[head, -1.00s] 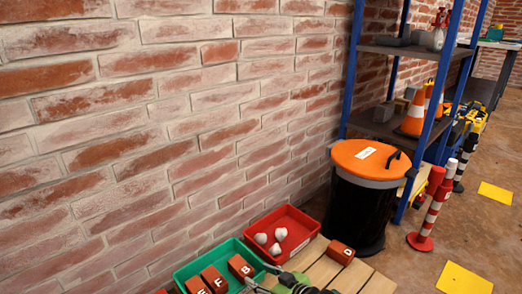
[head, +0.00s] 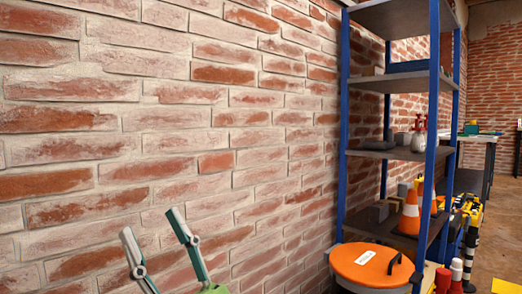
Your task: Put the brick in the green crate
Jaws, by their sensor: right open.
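My right gripper (head: 152,224) shows at the bottom of the head view, left of the middle, in front of the brick wall. Its two fingers point up and stand apart, with nothing between them. The lower part of the gripper is cut off by the picture's bottom edge. The green crate and the loose brick are outside the view now. My left gripper is not in view.
A brick wall (head: 110,110) fills the left and middle.

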